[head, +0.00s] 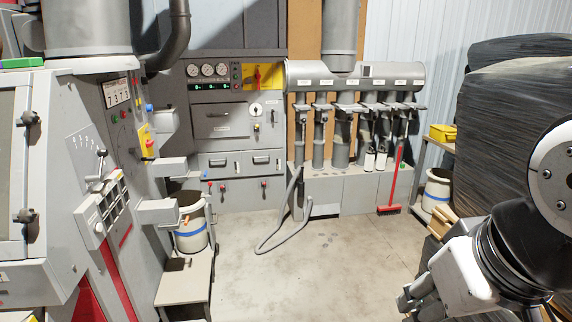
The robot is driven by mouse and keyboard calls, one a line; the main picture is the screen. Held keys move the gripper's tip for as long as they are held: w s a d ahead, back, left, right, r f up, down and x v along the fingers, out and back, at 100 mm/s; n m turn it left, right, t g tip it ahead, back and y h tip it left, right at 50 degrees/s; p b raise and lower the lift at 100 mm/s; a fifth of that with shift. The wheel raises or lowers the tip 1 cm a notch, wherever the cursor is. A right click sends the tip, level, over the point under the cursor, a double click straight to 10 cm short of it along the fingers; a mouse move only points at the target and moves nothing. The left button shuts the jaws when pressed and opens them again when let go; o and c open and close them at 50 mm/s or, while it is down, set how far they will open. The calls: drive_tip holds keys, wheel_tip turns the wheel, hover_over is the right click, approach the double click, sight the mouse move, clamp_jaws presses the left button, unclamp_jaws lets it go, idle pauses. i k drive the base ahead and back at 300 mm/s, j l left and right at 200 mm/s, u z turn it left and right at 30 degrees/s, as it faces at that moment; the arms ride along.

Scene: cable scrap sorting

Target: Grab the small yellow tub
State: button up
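A small yellow tub (443,132) sits on a shelf or bench at the right, beside the dark wrapped stack. Part of it may be hidden by the stack. My gripper (408,298) is in the lower right of the head view at the end of my white and black arm. It is well in front of the tub and below it in the picture, touching nothing that I can see. Its fingers are small and partly cut off by the bottom edge, so whether they are open or shut does not show.
A white bucket with a blue band (437,190) stands under the tub's shelf. Tall stacks in black wrap (515,110) fill the right side. A red broom (394,185) leans at the pipes. Grey machinery (70,180) lines the left.

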sight(441, 133)
drive_tip(key=i+z, duration=0.1)
drive_tip(key=i, duration=1.8)
drive_tip(key=i+j+z, duration=0.1)
drive_tip(key=i+z, duration=0.35)
drive_tip(key=i+j+z, duration=0.45)
drive_tip(key=i, duration=0.2)
drive_tip(key=i+j+z, duration=0.9)
drive_tip(key=j, duration=0.15)
drive_tip(key=i+j+z, duration=0.2)
drive_tip(key=j+z, duration=0.2)
drive_tip(key=j, duration=0.3)
